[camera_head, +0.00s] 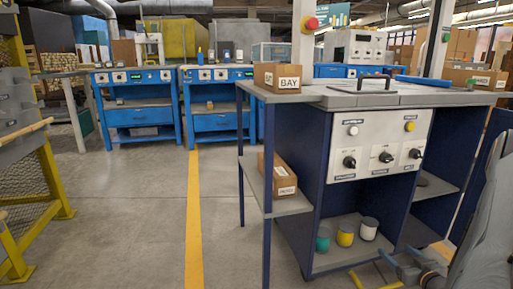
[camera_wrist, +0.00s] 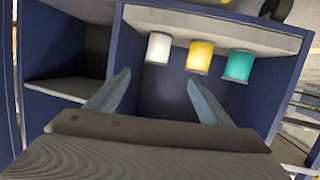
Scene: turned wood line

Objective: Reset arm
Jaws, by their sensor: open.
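My gripper (camera_head: 370,264) is at the lower right of the head view, in front of the workbench and low, near its bottom compartment. In the wrist view my gripper (camera_wrist: 158,77) has its two grey-blue fingers spread apart with nothing between them. Beyond the fingers is the compartment holding a white cup (camera_wrist: 158,48), a yellow cup (camera_wrist: 199,57) and a teal cup (camera_wrist: 238,66). In the head view the teal cup (camera_head: 322,240), yellow cup (camera_head: 345,235) and white cup (camera_head: 368,229) stand apart from the fingers.
The dark blue workbench (camera_head: 285,150) has a grey top and a control panel (camera_head: 382,143) with knobs. A box marked BAY (camera_head: 278,78) sits on top, another box (camera_head: 278,176) on its side shelf. Blue benches (camera_head: 136,112) stand behind. Floor left of the yellow line (camera_head: 195,215) is clear.

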